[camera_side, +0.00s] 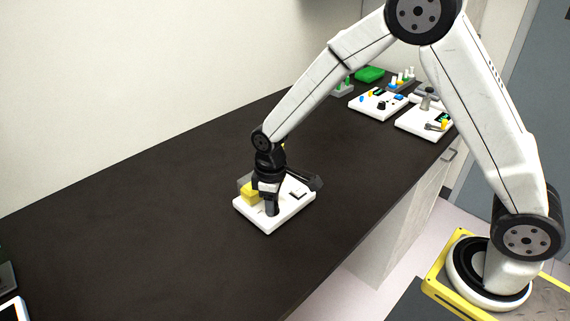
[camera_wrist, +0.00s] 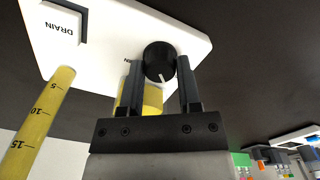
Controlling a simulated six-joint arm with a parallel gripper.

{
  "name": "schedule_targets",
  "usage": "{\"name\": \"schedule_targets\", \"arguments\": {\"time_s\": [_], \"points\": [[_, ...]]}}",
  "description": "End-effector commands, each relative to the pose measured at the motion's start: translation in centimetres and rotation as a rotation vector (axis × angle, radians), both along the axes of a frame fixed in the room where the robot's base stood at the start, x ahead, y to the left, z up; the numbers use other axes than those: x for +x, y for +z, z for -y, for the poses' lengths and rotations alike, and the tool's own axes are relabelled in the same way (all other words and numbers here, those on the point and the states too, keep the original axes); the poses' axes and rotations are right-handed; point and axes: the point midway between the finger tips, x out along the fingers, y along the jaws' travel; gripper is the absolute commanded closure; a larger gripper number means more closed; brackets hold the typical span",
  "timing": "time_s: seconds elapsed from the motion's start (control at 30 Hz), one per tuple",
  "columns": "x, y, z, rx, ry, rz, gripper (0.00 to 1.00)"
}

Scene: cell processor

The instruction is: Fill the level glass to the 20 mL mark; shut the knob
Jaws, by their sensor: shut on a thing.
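My gripper (camera_wrist: 160,65) is shut on the black knob (camera_wrist: 157,57), with one finger on each side. A white pointer line on the knob points down and slightly right in the wrist view. The level glass (camera_wrist: 40,115) at the left of that view is a tube with 5, 10 and 15 marks. Yellow liquid fills all of its visible length, past 15. Its upper end and the 20 mark are out of the frame. In the side view my gripper (camera_side: 268,191) points down over the white device base (camera_side: 270,226) and hides most of the knob.
A DRAIN button (camera_wrist: 65,25) sits on the base beside the glass. A yellow part (camera_wrist: 145,97) shows behind my fingers. Other white devices (camera_side: 378,103) stand at the far end of the dark bench (camera_side: 130,220).

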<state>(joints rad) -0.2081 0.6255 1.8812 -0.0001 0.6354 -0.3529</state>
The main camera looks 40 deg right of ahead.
Motion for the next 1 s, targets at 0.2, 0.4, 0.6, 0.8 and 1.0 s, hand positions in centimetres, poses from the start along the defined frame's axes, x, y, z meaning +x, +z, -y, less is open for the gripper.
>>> {"name": "schedule_targets", "arguments": {"time_s": [0.2,0.4,0.6,0.8,1.0], "points": [[0.09,0.08,-0.02,0.001,0.042,0.003,1.0],[0.09,0.09,-0.02,0.001,0.045,0.003,1.0],[0.09,0.09,-0.02,0.001,0.045,0.003,0.44],[0.05,0.05,-0.01,0.0,0.044,0.002,0.21],[0.03,0.06,-0.01,0.001,0.044,0.001,0.21]]}}
